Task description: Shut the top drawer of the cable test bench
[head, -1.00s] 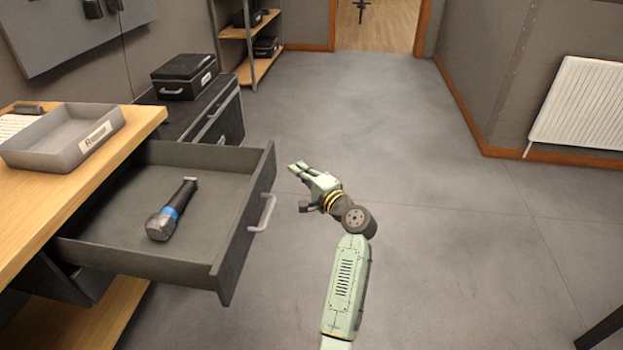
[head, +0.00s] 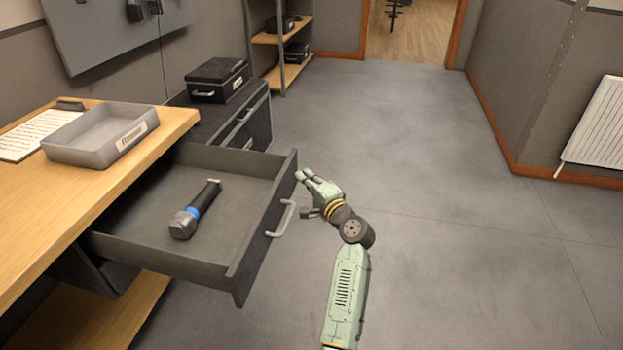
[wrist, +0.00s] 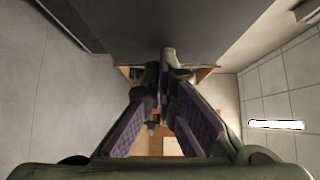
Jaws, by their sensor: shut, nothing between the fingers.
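The top drawer (head: 262,240) of the cable test bench (head: 150,140) stands pulled well out to the right in the head view. Its front panel has a light bar handle (head: 282,218). A dark flashlight with a blue band (head: 195,210) lies inside the drawer. My gripper (head: 301,176) is just to the right of the drawer front, close to its far end and the handle. I cannot tell whether it touches the panel. In the wrist view the fingers (wrist: 166,62) come together at their tips with nothing between them.
A grey tray (head: 100,150) and a paper sheet (head: 30,135) sit on the bench top. A black case (head: 217,80) stands on a dark cabinet (head: 255,125) behind the drawer. A shelf (head: 283,38) is farther back. The floor (head: 430,170) to the right is clear.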

